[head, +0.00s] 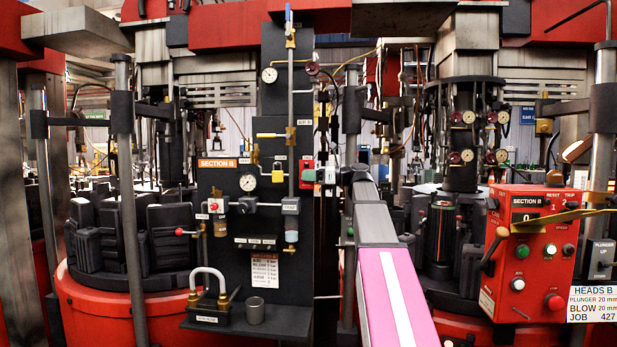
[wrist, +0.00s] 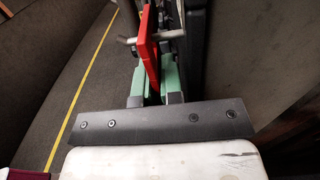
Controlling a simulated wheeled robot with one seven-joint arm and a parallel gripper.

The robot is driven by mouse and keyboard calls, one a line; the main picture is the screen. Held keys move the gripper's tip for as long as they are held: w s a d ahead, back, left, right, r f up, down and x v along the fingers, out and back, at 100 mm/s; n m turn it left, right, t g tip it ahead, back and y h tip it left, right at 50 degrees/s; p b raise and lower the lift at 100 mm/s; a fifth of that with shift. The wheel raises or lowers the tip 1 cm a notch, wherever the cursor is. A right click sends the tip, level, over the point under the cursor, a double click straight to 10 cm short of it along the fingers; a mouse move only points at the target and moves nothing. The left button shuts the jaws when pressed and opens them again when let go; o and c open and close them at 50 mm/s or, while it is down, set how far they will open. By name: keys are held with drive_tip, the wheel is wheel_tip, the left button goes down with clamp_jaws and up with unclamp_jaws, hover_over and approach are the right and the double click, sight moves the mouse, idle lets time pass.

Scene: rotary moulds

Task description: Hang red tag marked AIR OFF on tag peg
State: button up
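The red tag (wrist: 149,45) shows nearly edge-on in the wrist view, so its lettering cannot be read there. My gripper (wrist: 155,82) has green finger pads, one on each side of the tag's near end; they look closed on it. A pale metal rod (wrist: 125,40), apparently the tag peg, crosses at the tag's far part. I cannot tell whether it passes through the tag's hole or only beside it. In the head view my gripper (head: 317,175) is at the right edge of the dark board, with the small red tag (head: 307,163) there.
The dark SECTION B board (head: 225,225) carries gauges, valves, a yellow padlock (head: 279,172) and a lower shelf with a grey cup (head: 255,311). A red control box (head: 520,270) stands at right. In the wrist view a dark upright part is close on the right; floor shows left.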

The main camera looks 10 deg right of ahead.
drive_tip(key=o, duration=0.4)
drive_tip(key=shift+d, duration=0.1)
